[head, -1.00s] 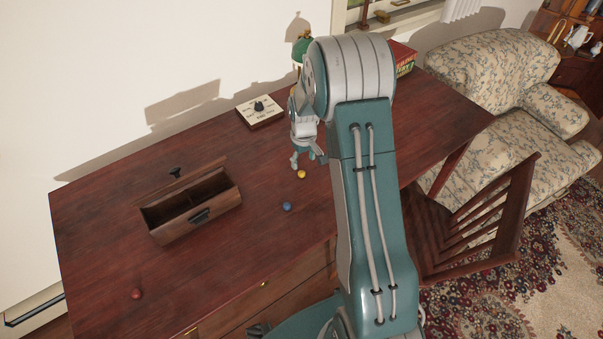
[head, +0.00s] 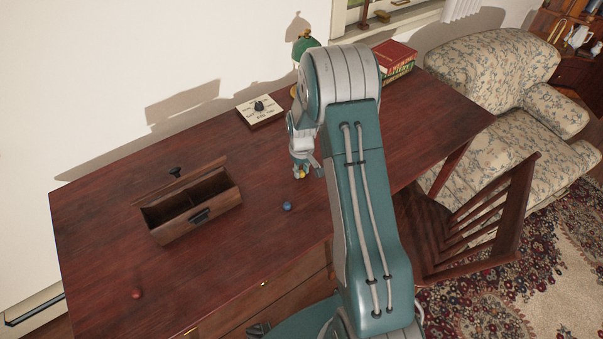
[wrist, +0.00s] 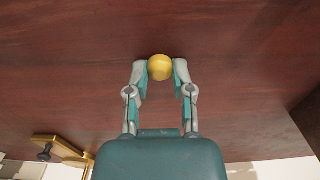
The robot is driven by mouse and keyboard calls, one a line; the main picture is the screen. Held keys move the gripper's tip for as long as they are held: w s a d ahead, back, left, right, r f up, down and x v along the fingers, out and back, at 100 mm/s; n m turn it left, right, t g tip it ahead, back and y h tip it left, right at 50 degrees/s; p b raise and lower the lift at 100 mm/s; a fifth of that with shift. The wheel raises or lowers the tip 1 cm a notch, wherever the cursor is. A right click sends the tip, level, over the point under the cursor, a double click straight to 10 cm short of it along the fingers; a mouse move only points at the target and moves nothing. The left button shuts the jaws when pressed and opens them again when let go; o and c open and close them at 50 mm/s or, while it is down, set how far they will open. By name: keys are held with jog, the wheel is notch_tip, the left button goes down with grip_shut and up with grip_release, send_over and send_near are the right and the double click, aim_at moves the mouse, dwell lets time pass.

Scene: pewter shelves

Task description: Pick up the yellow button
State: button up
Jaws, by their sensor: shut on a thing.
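The yellow button (wrist: 160,67) is a small round golden piece. In the wrist view it sits between the two fingertips of my gripper (wrist: 159,76), which is shut on it. In the head view the yellow button (head: 302,175) shows only in part at the tips of my gripper (head: 302,172), over the dark red-brown desk (head: 350,180). Whether it still touches the desk top is hard to tell.
A blue button (head: 287,206) lies just in front of my gripper, and a red one (head: 136,294) at the desk's front left. An open wooden box (head: 190,228) stands left. Behind are a white dial block (head: 260,113), a green lamp (head: 303,47) and books (head: 395,56).

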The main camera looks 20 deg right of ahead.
aim_at(301, 171)
jog(key=shift+r, duration=0.35)
notch_tip(301, 171, up, 2)
jog(key=shift+r, duration=0.15)
jog(key=s+a+r, duration=0.1)
jog(key=s+r, duration=0.9)
jog(key=s, duration=0.4)
jog(key=shift+a, duration=0.3)
jog(key=shift+w, duration=0.1)
